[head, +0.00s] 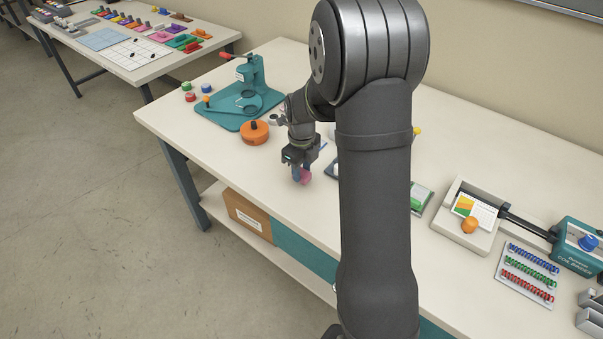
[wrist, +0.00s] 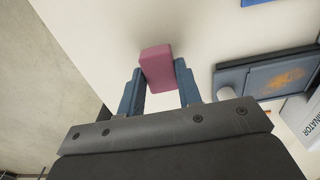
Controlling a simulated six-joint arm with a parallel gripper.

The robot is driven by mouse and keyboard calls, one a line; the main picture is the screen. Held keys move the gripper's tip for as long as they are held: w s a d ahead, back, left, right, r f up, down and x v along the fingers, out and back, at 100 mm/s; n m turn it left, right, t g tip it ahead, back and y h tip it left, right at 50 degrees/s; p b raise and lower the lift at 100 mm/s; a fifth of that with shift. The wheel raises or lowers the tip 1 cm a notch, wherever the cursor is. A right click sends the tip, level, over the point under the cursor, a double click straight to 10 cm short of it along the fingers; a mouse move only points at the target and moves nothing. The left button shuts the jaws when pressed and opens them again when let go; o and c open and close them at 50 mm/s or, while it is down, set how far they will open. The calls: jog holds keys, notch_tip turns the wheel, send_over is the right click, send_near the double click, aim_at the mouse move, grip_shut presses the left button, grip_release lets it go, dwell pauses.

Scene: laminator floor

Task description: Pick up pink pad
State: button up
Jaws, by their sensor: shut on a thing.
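The pink pad (wrist: 157,66) is a small pink block between the two blue fingers of my gripper (wrist: 160,88) in the wrist view. My gripper is shut on it. In the head view my gripper (head: 301,174) points down over the near left part of the table (head: 230,160), and the pink pad (head: 306,177) shows at its fingertips. I cannot tell whether the pad touches the table or is just above it.
A teal press (head: 245,100) and an orange round thing (head: 255,133) stand left of my gripper. A dark device (wrist: 265,78) lies to its right. My arm hides part of the table. The table's front edge is close by.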

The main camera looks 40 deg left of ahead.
aim_at(306, 173)
jog(key=r, duration=0.1)
jog(key=d+r, duration=0.1)
jog(key=r, duration=0.1)
jog(key=shift+w, duration=0.2)
jog(key=w+d+r, duration=0.3)
jog(key=d+r, duration=0.3)
jog(key=d, duration=0.4)
jog(key=shift+r, duration=0.15)
